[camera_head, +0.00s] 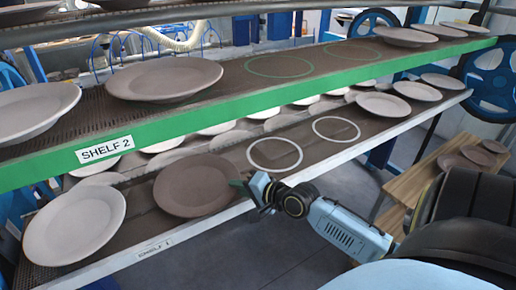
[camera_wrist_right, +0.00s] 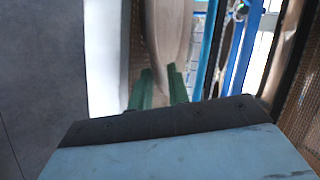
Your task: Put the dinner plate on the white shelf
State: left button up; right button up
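A brown dinner plate (camera_head: 195,184) lies on the lower, white-edged shelf (camera_head: 205,223), labelled SHELF 1, just right of a paler plate. Its rim also shows in the wrist view (camera_wrist_right: 168,30), seen nearly edge-on. My right gripper (camera_head: 238,186) is at the plate's right edge. In the wrist view, its green fingers (camera_wrist_right: 159,80) stand apart, with the rim at or just beyond their tips. I cannot tell whether they touch it. My left gripper is not in view.
Two white rings (camera_head: 274,154) (camera_head: 336,128) mark bare spots on the lower shelf. The green-edged shelf (camera_head: 240,108) above carries plates and green rings. A pale plate (camera_head: 75,224) is at lower left. A wooden table (camera_head: 425,180) with brown plates stands at right.

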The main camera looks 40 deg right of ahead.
jog(key=v, duration=1)
jog(key=shift+b, duration=0.35)
jog(key=shift+s+d+r, duration=0.1)
jog(key=s+d+f+n+g+h, duration=0.1)
jog(key=s+f+g, duration=0.15)
jog(key=f, duration=0.75)
jog(key=s+d+f+n+g+h, duration=0.1)
jog(key=s+f+n, duration=0.15)
jog(key=f, duration=0.65)
jog(key=s+d+f+g+h, duration=0.1)
jog(key=s+f+g, duration=0.15)
jog(key=f, duration=0.75)
jog(key=s+a+f+n+g, duration=0.3)
jog(key=s+a+f+n, duration=0.3)
jog(key=s+a+f, duration=0.2)
jog(key=s+a+f+n+g, duration=0.3)
jog(key=s+a+f+n, duration=0.4)
jog(key=s+f, duration=0.5)
jog(key=s+a, duration=0.1)
jog(key=s, duration=0.3)
jog(key=shift+s+f+g+y, duration=0.3)
jog(key=shift+s+f+g, duration=0.05)
jog(key=shift+g, duration=0.05)
